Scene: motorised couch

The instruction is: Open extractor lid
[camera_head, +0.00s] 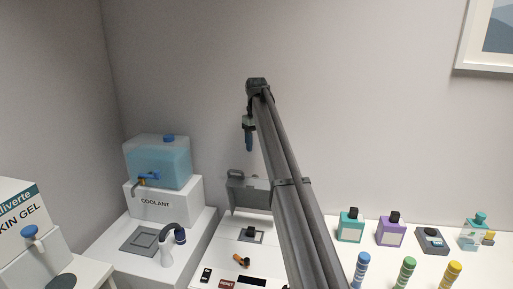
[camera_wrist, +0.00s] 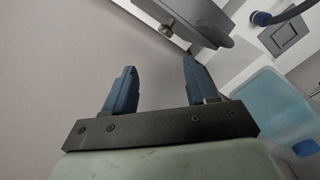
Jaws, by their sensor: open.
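A grey panel with a handle, which looks like the extractor lid (camera_head: 248,194), stands at the back of a white unit in the head view. It appears raised, with a small square port on the unit in front of it. In the wrist view, a grey rounded part (camera_wrist: 190,14) with a small knob (camera_wrist: 167,28) shows at the top; it looks like the same lid. My gripper (camera_head: 249,148) points down above the lid, apart from it. Its two blue fingers (camera_wrist: 158,66) are spread with nothing between them. My arm hides part of the unit's right side.
A coolant tank (camera_head: 160,165) and a curved hose nozzle (camera_head: 172,240) stand left of the unit. A small orange-and-black object (camera_head: 242,261) lies in front. Teal (camera_head: 350,228) and purple (camera_head: 390,233) bottles stand to the right. The wall is close behind.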

